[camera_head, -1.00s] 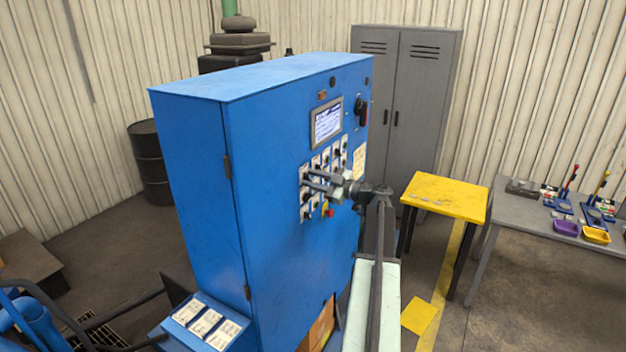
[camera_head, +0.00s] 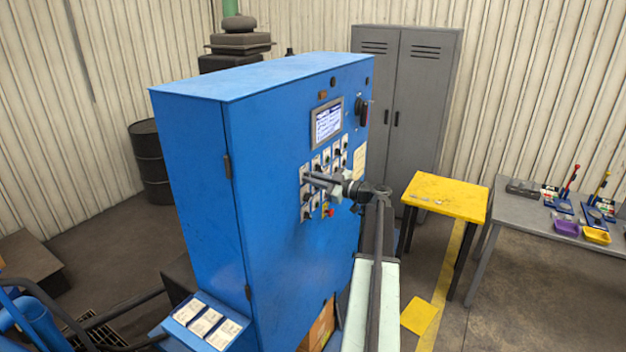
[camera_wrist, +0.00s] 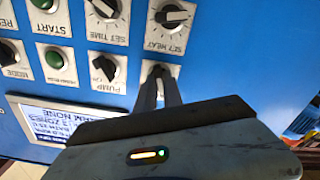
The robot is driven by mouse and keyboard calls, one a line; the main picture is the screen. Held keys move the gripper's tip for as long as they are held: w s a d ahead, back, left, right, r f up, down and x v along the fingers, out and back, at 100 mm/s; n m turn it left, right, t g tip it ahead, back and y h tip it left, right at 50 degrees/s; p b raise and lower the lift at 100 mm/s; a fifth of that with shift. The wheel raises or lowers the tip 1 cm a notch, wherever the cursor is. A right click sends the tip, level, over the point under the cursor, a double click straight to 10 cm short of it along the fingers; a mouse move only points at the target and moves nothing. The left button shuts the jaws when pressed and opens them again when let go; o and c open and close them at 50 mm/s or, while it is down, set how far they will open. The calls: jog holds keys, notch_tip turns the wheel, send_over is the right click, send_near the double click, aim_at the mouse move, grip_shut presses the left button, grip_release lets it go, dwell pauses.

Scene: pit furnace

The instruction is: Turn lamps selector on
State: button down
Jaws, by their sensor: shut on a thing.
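The blue control cabinet (camera_head: 280,150) stands mid-picture in the head view, with a panel of knobs and buttons on its right face. My gripper (camera_head: 309,177) reaches that panel from the right. In the wrist view, which is upside down, my gripper (camera_wrist: 159,86) is shut on a selector knob (camera_wrist: 156,70) beside the PUMP selector (camera_wrist: 105,68). The fingers hide most of the held knob and I cannot read its label, so the frames do not confirm that it is the lamps selector. Its turn position is also hidden.
The SET HEAT dial (camera_wrist: 172,16) and SET TIME dial (camera_wrist: 104,8) are close to the fingers. A screen (camera_head: 327,122) is above the knobs, and a red button (camera_head: 331,212) is low on the panel. A yellow table (camera_head: 445,195) stands to the right.

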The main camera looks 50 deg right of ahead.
jog(key=m, duration=1)
jog(key=shift+d, duration=0.15)
jog(key=shift+m, duration=0.4)
jog(key=c, duration=1.5)
grip_release()
jog(key=v, duration=0.7)
jog(key=shift+s+d, duration=0.1)
jog(key=shift+s, duration=0.25)
